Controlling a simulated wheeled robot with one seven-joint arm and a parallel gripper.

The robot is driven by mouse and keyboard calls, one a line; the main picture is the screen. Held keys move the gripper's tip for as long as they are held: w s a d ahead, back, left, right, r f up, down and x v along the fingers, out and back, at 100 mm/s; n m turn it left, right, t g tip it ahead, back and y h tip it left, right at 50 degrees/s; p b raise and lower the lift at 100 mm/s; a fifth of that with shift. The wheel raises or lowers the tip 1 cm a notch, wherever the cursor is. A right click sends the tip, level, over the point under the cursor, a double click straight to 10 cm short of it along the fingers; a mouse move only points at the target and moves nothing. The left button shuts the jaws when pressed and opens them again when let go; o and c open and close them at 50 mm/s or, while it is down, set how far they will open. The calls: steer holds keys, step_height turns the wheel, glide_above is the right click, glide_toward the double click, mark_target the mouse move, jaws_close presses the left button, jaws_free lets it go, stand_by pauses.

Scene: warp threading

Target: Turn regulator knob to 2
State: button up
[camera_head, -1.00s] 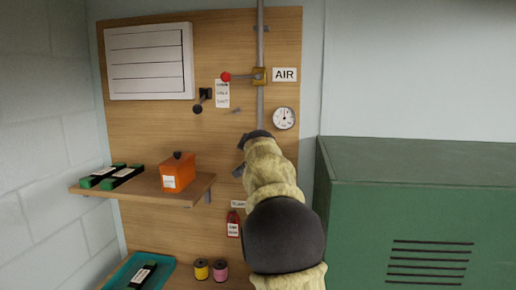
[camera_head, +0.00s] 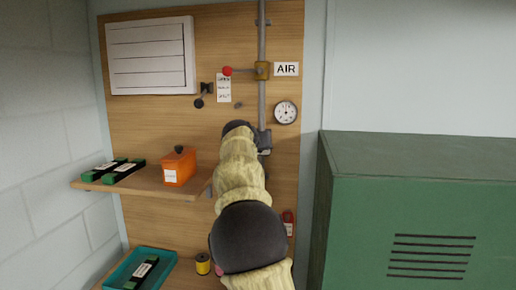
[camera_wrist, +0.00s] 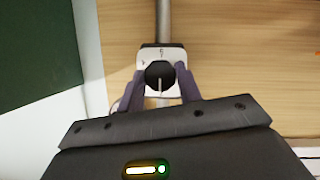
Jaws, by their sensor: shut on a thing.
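The regulator knob (camera_wrist: 160,75) is a round black knob with a pale pointer line, on a light plate at the end of the grey pipe, in the wrist view. The pointer line runs toward my gripper; the plate's marks are too small to read. My gripper (camera_wrist: 160,88) has its two purple-grey fingers on either side of the knob and is shut on it. In the head view my sleeved arm covers most of the regulator (camera_head: 265,142); only its grey edge shows. The round pressure gauge (camera_head: 286,112) sits on the board above and right of it; its reading is too small to tell.
A green cabinet (camera_head: 418,165) stands right of the board. A shelf (camera_head: 150,186) at left holds an orange box (camera_head: 179,167) and green-black items. A teal tray (camera_head: 165,261) lies below.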

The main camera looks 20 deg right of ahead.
steer(key=shift+f, duration=0.3)
steer(key=o, duration=1)
steer(key=shift+r, duration=0.1)
steer(key=shift+r, duration=0.1)
steer(key=b+v, duration=0.8)
steer(key=v, duration=0.9)
steer(key=shift+s+a, duration=0.1)
steer(key=shift+a, duration=0.05)
